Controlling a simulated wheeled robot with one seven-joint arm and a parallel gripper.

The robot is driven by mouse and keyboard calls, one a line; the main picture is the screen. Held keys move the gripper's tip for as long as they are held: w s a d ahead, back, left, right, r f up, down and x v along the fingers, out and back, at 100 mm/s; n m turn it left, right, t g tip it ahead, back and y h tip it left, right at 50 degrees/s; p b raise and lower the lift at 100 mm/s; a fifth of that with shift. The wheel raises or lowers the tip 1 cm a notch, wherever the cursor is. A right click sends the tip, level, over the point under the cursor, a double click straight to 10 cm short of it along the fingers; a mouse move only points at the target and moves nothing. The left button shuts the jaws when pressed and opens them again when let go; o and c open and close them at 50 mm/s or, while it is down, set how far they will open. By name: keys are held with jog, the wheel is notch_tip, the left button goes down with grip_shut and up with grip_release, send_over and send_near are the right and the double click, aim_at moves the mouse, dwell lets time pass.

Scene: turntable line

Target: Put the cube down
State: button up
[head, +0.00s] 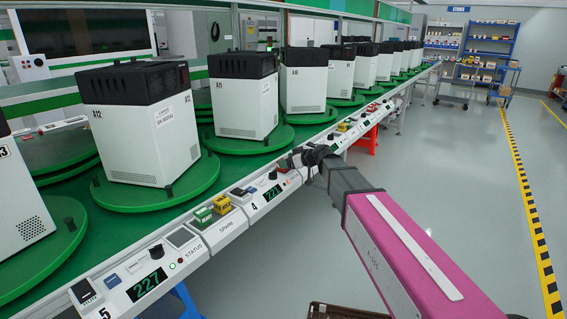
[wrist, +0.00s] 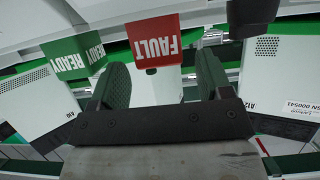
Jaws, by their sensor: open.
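My gripper (head: 300,158) is at the end of my arm, over the console rail in front of the machines. In the wrist view its two dark green fingers (wrist: 160,85) stand apart, so it is open. A red face marked FAULT (wrist: 155,42) shows upside down beyond the fingers, in line with the gap. A green block-like shape marked READY (wrist: 76,58) lies left of it. I cannot tell whether either is the cube, or whether a finger touches the red one. In the head view a green block (head: 203,215) and a yellow block (head: 222,204) sit on the SPARE panel.
White machines with black tops, such as A12 (head: 135,130), stand on green turntables (head: 195,180) along the line. Consoles with lit displays (head: 147,284) run along the front edge. A trolley (head: 487,70) stands at the back right. The grey floor (head: 465,165) is clear.

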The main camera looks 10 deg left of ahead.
jog(key=v, duration=0.9)
jog(key=s+d+f+m+g+h, duration=0.1)
jog(key=s+d+f+m+h, duration=0.3)
jog(key=d, duration=0.7)
jog(key=s+d+f+m+g+h, duration=0.2)
jog(key=s+d+f+m+h, duration=0.2)
jog(key=s+d+f, duration=0.5)
jog(key=s+d+f+m+g+h, duration=0.2)
jog(key=s+d+f+m+h, duration=0.2)
jog(key=s+d+f, duration=0.3)
jog(key=d+f+m, duration=0.1)
jog(key=d+f, duration=0.4)
jog(key=d, duration=0.2)
jog(key=shift+s+h, duration=0.2)
jog(key=shift+h, duration=0.1)
